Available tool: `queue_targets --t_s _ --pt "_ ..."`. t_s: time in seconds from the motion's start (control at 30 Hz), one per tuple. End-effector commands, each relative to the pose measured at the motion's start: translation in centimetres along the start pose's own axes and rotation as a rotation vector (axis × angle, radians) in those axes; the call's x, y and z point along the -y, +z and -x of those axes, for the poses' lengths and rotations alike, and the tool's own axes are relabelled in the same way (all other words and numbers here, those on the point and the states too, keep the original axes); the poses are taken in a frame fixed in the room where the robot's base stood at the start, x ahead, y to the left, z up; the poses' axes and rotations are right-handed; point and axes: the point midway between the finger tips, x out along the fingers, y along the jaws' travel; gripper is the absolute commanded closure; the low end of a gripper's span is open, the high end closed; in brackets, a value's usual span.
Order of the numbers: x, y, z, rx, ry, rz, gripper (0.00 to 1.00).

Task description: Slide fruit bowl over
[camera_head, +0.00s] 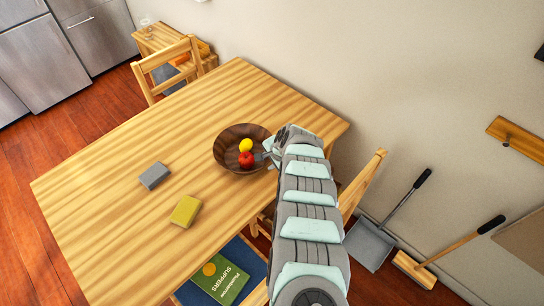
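The fruit bowl (226,160) is a round dark-brown wooden bowl on the striped wooden table, towards its right end. A yellow fruit (245,145) and a red fruit (246,160) lie inside it. My arm comes up from the bottom of the picture, and my gripper (266,156) is at the bowl's right side, overlapping its rim in this view. The fingertips are small and partly hidden by the wrist. I cannot tell whether they touch the bowl or how far apart they are.
A grey block (154,175) and a yellow block (186,211) lie left of the bowl on the table (110,225). The table behind the bowl is clear. A chair (165,66) stands at the far side, and another (362,184) is partly behind my arm.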

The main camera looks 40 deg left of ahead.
Motion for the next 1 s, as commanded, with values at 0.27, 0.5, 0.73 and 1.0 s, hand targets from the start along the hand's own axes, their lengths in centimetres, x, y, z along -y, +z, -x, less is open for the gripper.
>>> queue_targets --t_s 0.27,0.5,0.73,1.0 --pt "-0.3 -0.1 3.1 -0.001 0.004 -0.001 0.69" --pt "-0.5 0.0 3.8 0.001 0.007 -0.003 0.69" --pt "-0.4 0.1 3.8 0.001 0.006 -0.002 0.69" --pt "-0.4 0.1 3.8 0.000 0.006 -0.002 0.69"
